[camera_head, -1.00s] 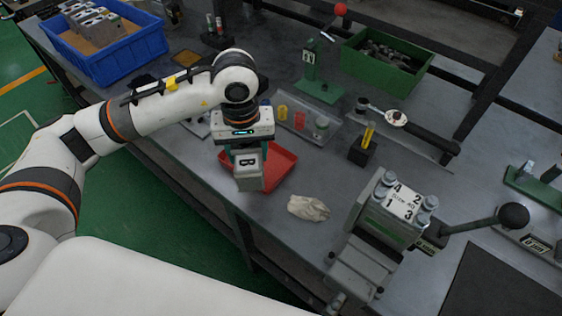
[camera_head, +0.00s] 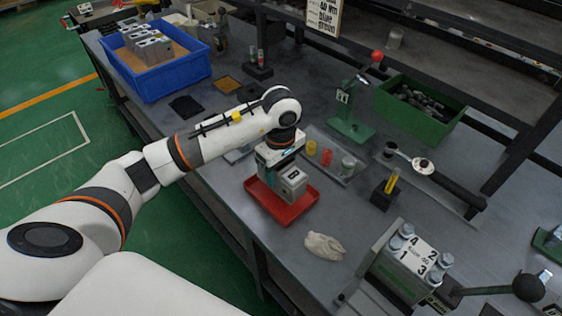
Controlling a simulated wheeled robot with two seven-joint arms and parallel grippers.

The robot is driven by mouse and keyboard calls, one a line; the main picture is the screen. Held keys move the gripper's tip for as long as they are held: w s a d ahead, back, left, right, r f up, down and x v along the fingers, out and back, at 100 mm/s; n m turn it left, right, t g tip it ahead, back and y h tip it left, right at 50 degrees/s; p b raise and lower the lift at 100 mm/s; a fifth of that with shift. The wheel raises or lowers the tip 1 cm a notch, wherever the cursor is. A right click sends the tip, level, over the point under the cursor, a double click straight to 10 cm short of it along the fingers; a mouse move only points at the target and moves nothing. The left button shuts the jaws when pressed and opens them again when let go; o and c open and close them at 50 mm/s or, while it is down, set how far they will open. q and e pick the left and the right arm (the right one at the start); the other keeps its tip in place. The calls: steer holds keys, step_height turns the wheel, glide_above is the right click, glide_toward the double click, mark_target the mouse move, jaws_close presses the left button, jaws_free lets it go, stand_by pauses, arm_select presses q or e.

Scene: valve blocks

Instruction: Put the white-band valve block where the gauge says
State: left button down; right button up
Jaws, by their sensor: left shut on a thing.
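A grey valve block (camera_head: 290,184) with a white label, its letter seemingly B, is in my left gripper (camera_head: 278,166). The gripper is shut on it from above. The block is over the back part of the red tray (camera_head: 288,215); I cannot tell whether it touches the tray floor. I cannot make out a white band on it. Several similar grey blocks (camera_head: 150,47) stand in the blue bin (camera_head: 170,80) at the back left. I cannot pick out a gauge for certain; a green stand (camera_head: 352,122) carries a small numbered plate. My right gripper is out of view.
A clamp block numbered 1 to 4 (camera_head: 410,258) stands at front right. Coloured cups (camera_head: 327,157), a black holder (camera_head: 382,196), a torque wrench (camera_head: 440,178) and a green bin (camera_head: 418,105) lie beyond.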

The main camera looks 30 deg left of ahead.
mark_target(281, 182)
arm_select(q)
steer(key=shift+f+p, duration=0.35)
steer(key=shift+f, duration=1.65)
steer(key=shift+w, duration=0.1)
steer(key=shift+f, duration=0.15)
steer(key=c, duration=0.5)
jaws_free()
